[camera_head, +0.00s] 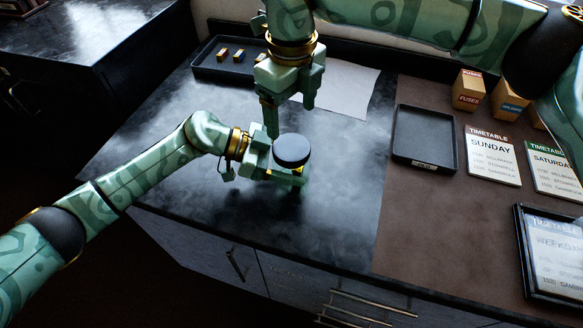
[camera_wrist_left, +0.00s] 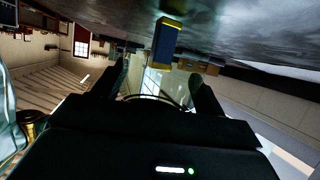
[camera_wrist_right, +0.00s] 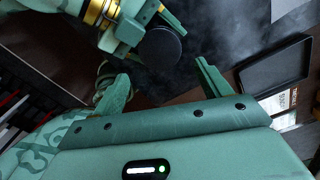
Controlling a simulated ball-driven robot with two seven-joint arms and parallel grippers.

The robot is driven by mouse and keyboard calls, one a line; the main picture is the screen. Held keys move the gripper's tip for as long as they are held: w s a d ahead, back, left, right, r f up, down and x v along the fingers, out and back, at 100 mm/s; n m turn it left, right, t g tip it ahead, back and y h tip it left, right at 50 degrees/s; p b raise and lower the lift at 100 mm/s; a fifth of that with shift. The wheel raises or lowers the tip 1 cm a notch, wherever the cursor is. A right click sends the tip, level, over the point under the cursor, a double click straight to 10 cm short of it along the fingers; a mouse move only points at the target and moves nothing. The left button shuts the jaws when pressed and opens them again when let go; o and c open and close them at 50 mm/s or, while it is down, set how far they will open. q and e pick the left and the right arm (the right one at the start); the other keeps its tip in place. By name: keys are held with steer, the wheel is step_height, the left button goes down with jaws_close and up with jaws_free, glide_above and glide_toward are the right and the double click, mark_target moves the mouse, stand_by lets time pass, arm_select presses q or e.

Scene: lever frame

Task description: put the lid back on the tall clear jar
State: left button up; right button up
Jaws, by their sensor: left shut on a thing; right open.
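A round dark lid (camera_head: 291,150) lies flat over the fingers of my left gripper (camera_head: 288,168), at the middle of the dark counter. It also shows in the right wrist view (camera_wrist_right: 160,48), beside the left fingers. My left gripper is shut on what appears to be the tall clear jar, faint between the fingers in the left wrist view (camera_wrist_left: 152,88). The lid and fingers hide most of the jar, so I cannot tell how the lid sits on it. My right gripper (camera_head: 289,120) is open and empty, pointing down just behind the lid.
A blue, yellow-ended block (camera_wrist_left: 164,42) shows past the left fingers; I cannot tell whether it is inside the jar. A black tray (camera_head: 211,70) with small blocks stands behind. An empty tray (camera_head: 424,138), timetable cards (camera_head: 493,157) and fuse boxes (camera_head: 467,90) are at right.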

mark_target(292, 146)
steer(key=shift+f, duration=4)
steer(key=c, duration=0.8)
steer(key=o, duration=1.1)
steer(key=shift+r, duration=2.3)
